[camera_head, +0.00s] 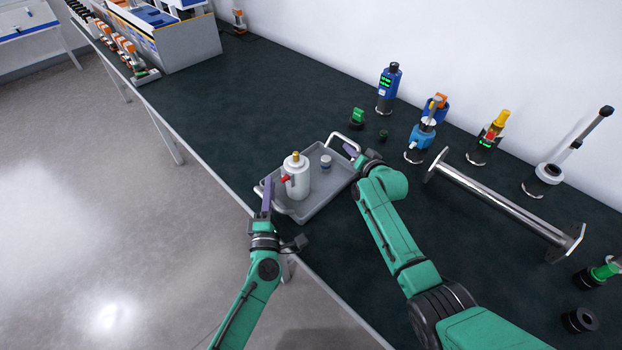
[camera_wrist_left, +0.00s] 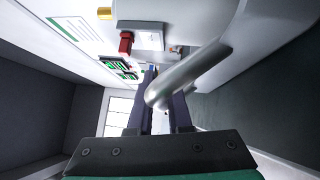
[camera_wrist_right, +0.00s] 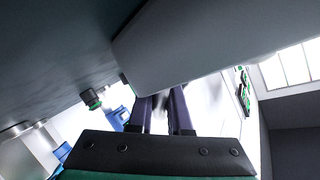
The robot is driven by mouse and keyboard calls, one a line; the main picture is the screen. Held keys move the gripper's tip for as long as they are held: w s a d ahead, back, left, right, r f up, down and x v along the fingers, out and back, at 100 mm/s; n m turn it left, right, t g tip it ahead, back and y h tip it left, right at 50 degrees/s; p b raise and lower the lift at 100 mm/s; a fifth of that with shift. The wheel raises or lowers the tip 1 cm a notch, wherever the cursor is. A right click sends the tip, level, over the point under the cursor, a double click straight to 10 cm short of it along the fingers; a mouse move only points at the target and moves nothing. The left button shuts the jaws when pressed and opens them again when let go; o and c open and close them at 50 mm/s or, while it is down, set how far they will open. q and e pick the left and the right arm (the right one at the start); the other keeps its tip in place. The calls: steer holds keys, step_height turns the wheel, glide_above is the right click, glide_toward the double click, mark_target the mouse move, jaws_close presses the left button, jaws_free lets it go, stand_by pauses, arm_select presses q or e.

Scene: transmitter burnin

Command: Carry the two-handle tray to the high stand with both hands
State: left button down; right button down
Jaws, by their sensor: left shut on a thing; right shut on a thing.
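The grey two-handle tray (camera_head: 322,205) is at the bench's near edge in the head view. It carries a white canister (camera_head: 297,178) with a red side fitting and a small white-and-blue cylinder (camera_head: 326,162). My left gripper (camera_head: 267,194) is shut on the tray's left handle; the bent metal handle (camera_wrist_left: 185,78) passes between its fingers in the left wrist view. My right gripper (camera_head: 352,152) is shut on the far right handle (camera_head: 344,141). The tray's grey side (camera_wrist_right: 195,45) fills the upper right wrist view. I cannot tell whether the tray touches the bench. No high stand is clearly identifiable.
Right of the tray on the dark bench (camera_head: 250,105) stand a blue device (camera_head: 388,88), a green part (camera_head: 357,118), several other instruments and a long metal bar with end plates (camera_head: 500,205). A grey box (camera_head: 188,45) stands far left. The bench between is clear.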

steer(key=shift+r, duration=0.15)
stand_by(0.5)
